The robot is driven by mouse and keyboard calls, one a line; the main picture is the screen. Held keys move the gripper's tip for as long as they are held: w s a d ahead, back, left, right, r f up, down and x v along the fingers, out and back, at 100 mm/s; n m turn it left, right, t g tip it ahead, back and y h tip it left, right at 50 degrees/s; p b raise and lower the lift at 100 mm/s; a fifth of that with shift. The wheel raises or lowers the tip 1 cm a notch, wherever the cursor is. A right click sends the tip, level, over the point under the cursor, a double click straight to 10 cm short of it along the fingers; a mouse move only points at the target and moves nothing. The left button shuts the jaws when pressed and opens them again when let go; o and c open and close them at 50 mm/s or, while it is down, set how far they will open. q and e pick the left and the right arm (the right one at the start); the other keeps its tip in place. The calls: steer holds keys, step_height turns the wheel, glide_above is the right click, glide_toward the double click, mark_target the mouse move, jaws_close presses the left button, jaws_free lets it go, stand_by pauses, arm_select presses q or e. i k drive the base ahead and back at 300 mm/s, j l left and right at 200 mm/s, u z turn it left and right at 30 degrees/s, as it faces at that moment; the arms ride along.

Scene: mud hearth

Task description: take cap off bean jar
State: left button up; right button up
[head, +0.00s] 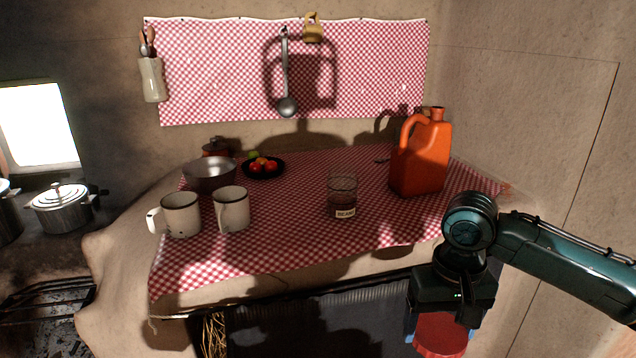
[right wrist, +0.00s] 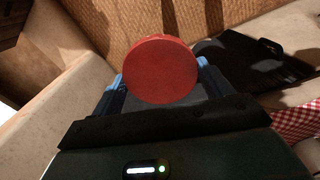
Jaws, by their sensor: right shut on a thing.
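The bean jar (head: 343,198) is a clear glass jar with a "BEANS" label and dark contents. It stands upright on the checked cloth in the head view, with no cap on its top. My right gripper (head: 440,335) is in front of the hearth's edge at the lower right, away from the jar. It is shut on a round red cap (right wrist: 160,69), which shows between the blue fingertips in the right wrist view. The left gripper does not show.
Two white mugs (head: 232,210), a metal bowl (head: 209,175) and a dark plate of fruit (head: 263,168) stand left of the jar. An orange jug (head: 420,158) stands at the right. The front right of the checked cloth (head: 390,232) is clear.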

mark_target(342, 178)
steer(key=i+l+u, duration=0.15)
steer(key=u, duration=0.35)
steer(key=l+u, duration=0.45)
steer(key=i+l+u, duration=0.15)
steer(key=l, duration=0.25)
steer(key=l+u, duration=0.2)
steer(key=l, duration=0.2)
